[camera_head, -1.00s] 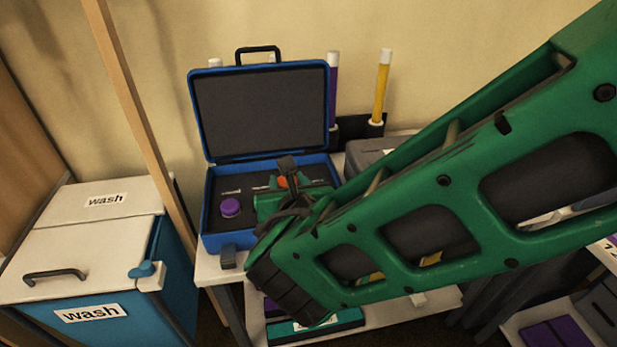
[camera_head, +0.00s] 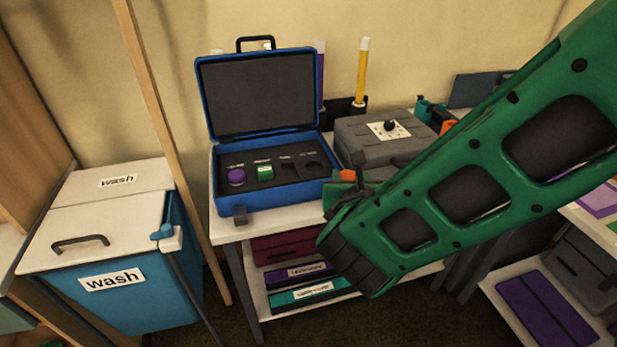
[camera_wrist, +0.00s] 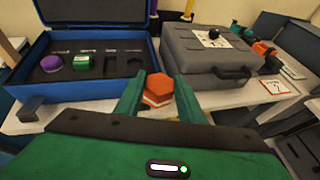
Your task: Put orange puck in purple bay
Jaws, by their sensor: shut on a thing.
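The orange puck (camera_wrist: 158,89) is a six-sided block with a pale band, held between the green fingers of my gripper (camera_wrist: 159,100) in the wrist view. In the head view the orange puck (camera_head: 348,175) shows at the tip of my gripper (camera_head: 347,186), right of the open blue case (camera_head: 281,197). It is held apart from the case. A flat purple patch (camera_head: 598,199) lies on a white surface at the right edge; I cannot tell whether it is the purple bay.
The case holds a purple puck (camera_head: 236,177), a green block (camera_head: 265,172) and empty cutouts. A shut grey case (camera_head: 372,147) stands beside it. A white-lidded wash bin (camera_head: 100,240) and wooden post (camera_head: 165,130) are left. Purple panels (camera_head: 540,310) lie low at right.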

